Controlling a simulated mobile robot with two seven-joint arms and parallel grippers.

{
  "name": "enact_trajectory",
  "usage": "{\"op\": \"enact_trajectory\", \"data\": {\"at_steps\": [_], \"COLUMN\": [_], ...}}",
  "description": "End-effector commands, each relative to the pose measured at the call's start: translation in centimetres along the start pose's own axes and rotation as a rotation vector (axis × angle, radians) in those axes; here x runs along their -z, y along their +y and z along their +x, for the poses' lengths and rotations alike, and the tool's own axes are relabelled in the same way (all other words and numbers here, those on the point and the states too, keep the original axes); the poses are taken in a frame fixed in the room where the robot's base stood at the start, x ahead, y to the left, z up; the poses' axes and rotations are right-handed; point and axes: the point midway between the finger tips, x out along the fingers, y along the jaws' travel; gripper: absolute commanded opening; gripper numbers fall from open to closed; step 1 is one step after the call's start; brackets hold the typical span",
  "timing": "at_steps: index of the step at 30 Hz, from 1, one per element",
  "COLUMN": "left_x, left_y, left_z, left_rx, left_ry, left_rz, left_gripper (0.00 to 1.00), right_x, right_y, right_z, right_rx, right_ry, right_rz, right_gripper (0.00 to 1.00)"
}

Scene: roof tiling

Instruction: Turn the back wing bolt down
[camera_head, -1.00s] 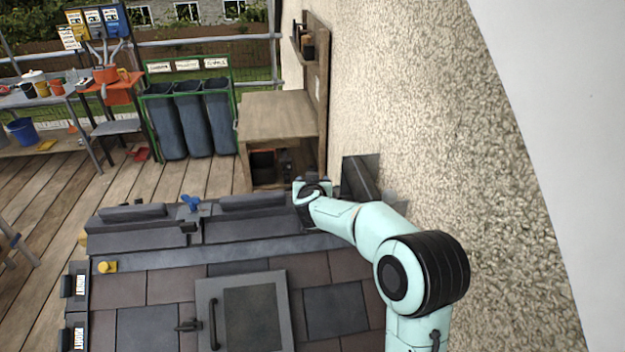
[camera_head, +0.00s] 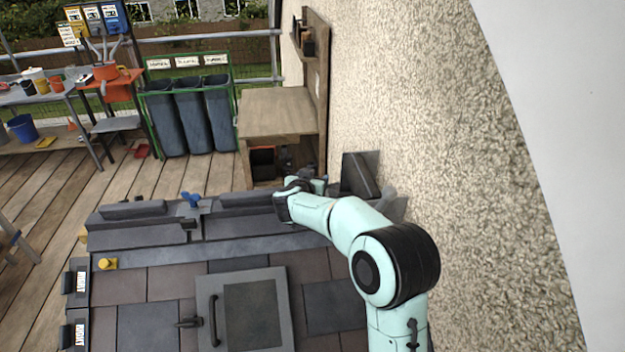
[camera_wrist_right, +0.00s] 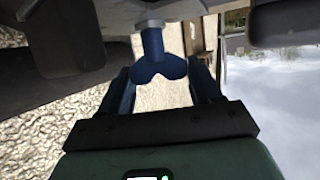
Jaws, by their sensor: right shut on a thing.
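A dark blue wing bolt (camera_wrist_right: 160,62) shows in the right wrist view, its two wings between the fingers of my right gripper (camera_wrist_right: 162,82). The gripper is shut on it. The bolt's stem meets a pale metal collar (camera_wrist_right: 150,24) on a grey part. In the head view my right gripper (camera_head: 286,206) is at the right part of the grey ridge, and the gripped bolt is hidden there. Another blue wing bolt (camera_head: 190,200) stands on the ridge further left, clear of the gripper. My left gripper is not in view.
Grey ridge pieces (camera_head: 133,210) run along the roof top. The tiled roof has a hatch (camera_head: 243,310) and a yellow knob (camera_head: 107,264). A rough wall (camera_head: 440,130) stands close on the right, with a dark flashing piece (camera_head: 358,174). A wooden bench (camera_head: 278,112) is behind.

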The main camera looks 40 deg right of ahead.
Motion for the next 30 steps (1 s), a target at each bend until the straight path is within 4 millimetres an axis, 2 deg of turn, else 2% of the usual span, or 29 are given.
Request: {"op": "enact_trajectory", "data": {"at_steps": [1, 2, 3, 14, 17, 30], "left_x": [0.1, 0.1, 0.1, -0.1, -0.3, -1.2], "left_y": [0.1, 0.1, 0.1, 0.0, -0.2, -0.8], "left_z": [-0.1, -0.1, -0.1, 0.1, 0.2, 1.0], "left_rx": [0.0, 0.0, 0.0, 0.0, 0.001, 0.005], "left_ry": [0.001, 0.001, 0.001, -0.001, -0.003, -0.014], "left_rz": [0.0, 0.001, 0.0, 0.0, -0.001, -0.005], "left_gripper": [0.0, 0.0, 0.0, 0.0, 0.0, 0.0], "right_x": [1.0, 0.9, 0.9, 0.4, 0.3, 0.4], "right_y": [-0.1, -0.1, -0.1, -0.1, -0.1, -0.1], "right_z": [-0.2, -0.2, -0.2, -0.6, -2.0, -11.2], "right_rx": [0.004, 0.004, 0.004, 0.004, 0.005, 0.007], "right_ry": [0.017, 0.016, 0.014, 0.007, 0.006, 0.009], "right_rz": [0.008, 0.008, 0.007, 0.004, 0.004, 0.005], "right_gripper": [0.73, 0.83, 0.85, 0.85, 0.85, 0.85]}}
